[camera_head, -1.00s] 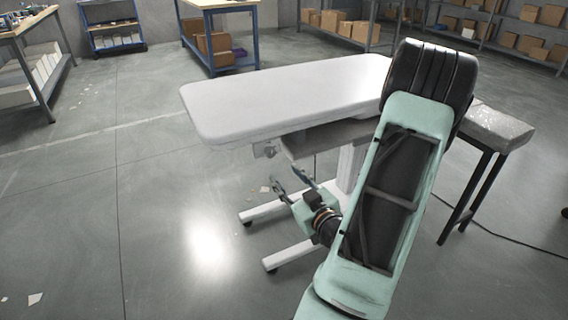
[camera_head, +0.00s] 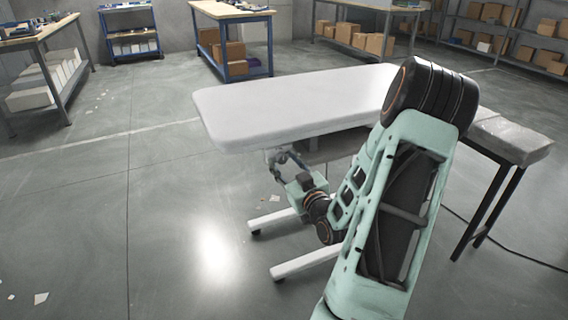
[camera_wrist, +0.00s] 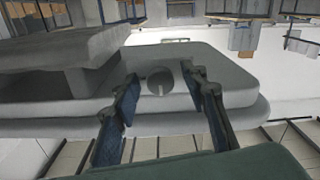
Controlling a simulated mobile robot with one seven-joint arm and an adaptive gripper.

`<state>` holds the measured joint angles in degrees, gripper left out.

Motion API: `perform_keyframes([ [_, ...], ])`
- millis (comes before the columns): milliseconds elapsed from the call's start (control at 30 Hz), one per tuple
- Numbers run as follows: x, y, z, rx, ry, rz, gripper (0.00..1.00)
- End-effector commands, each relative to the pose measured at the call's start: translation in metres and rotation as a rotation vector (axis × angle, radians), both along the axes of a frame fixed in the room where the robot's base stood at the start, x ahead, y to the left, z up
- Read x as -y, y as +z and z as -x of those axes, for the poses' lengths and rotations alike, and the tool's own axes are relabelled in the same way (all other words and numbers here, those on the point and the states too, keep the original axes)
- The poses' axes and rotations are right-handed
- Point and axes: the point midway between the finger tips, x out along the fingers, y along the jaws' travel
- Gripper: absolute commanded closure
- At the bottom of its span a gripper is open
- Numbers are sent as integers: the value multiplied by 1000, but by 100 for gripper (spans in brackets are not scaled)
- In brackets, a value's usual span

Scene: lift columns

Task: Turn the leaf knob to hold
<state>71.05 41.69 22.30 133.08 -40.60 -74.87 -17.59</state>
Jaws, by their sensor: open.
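The leaf knob (camera_wrist: 160,83) is a small round grey knob with a raised bar across it, on the underside of the white table leaf. In the wrist view it shows between the two fingers of my gripper (camera_wrist: 161,77), which are spread apart on either side of it. I cannot tell whether either finger touches it. In the head view my gripper (camera_head: 280,163) is just under the near edge of the white leaf (camera_head: 290,100); the knob is mostly hidden there by the fingers.
The leaf stands on a white column with wheeled feet (camera_head: 300,262). A small side table (camera_head: 515,140) stands at the right, with a cable on the floor. Workbenches (camera_head: 235,14) and box shelves are farther back.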

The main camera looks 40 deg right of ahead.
Motion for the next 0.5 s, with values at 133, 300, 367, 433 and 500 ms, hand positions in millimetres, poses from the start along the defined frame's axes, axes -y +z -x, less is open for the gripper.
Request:
perform_keyframes([
  [133, 0, 0, -1, 0, 0, 0, 60],
  [300, 0, 0, -1, 0, 0, 0, 68],
  [367, 0, 0, -1, 0, 0, 0, 74],
  [433, 0, 0, -1, 0, 0, 0, 82],
  [500, 0, 0, -1, 0, 0, 0, 90],
])
